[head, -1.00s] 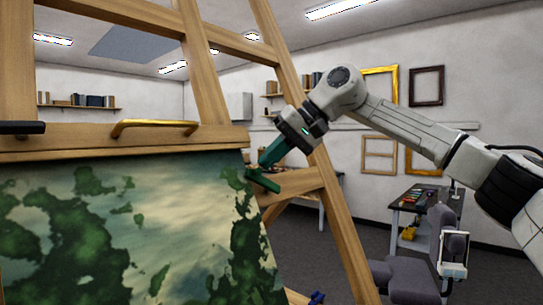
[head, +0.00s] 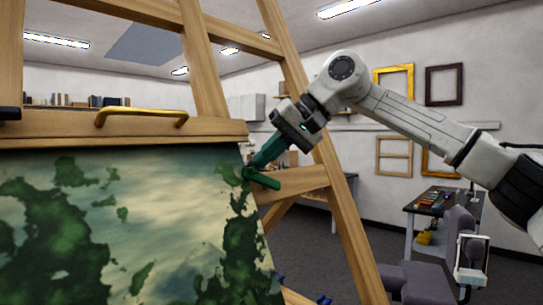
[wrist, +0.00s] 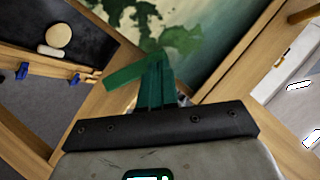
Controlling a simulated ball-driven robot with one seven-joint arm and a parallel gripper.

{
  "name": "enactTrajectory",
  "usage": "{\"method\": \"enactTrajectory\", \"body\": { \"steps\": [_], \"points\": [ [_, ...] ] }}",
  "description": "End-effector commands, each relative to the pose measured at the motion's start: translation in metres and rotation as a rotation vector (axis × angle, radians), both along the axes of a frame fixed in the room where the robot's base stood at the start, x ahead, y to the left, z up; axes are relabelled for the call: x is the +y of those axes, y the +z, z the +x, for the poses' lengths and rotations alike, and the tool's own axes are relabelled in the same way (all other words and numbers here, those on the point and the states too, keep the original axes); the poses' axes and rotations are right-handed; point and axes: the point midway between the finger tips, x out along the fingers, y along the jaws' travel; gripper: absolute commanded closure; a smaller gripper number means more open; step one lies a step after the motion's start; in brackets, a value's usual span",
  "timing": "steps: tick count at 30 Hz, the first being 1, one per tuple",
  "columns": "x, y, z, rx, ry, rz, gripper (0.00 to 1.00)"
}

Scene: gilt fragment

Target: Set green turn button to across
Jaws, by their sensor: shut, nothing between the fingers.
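The green turn button (head: 264,181) is a short flat bar on the wooden easel, at the painting's right edge. It slopes slightly down to the right in the head view. In the wrist view the button (wrist: 122,76) lies slanted across the wood beside the canvas. The painting (head: 120,225) is green and cream. My gripper (head: 255,166), with dark green fingers, is shut and empty, its tips at the button. In the wrist view the fingers (wrist: 152,68) overlap part of the button, so I cannot tell whether they touch it.
A brass handle (head: 142,115) sits on the easel's crossbar above the painting. Easel legs (head: 345,215) stand close to my gripper. Blue pieces (wrist: 22,70) and a tray with a round beige piece (wrist: 57,36) show in the wrist view. A grey chair (head: 455,235) stands at right.

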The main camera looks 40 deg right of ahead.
Motion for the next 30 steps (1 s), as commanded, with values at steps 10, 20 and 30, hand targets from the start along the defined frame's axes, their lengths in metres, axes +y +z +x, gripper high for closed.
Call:
{"method": "enactTrajectory", "body": {
  "steps": [10,20,30],
  "points": [
    [0.014,-0.012,-0.005,0.0,0.001,0.001,1.0],
    [0.02,-0.019,-0.008,-0.001,0.002,0.001,1.0],
    [0.019,-0.02,-0.009,0.0,0.0,0.0,1.0]
  ]
}}
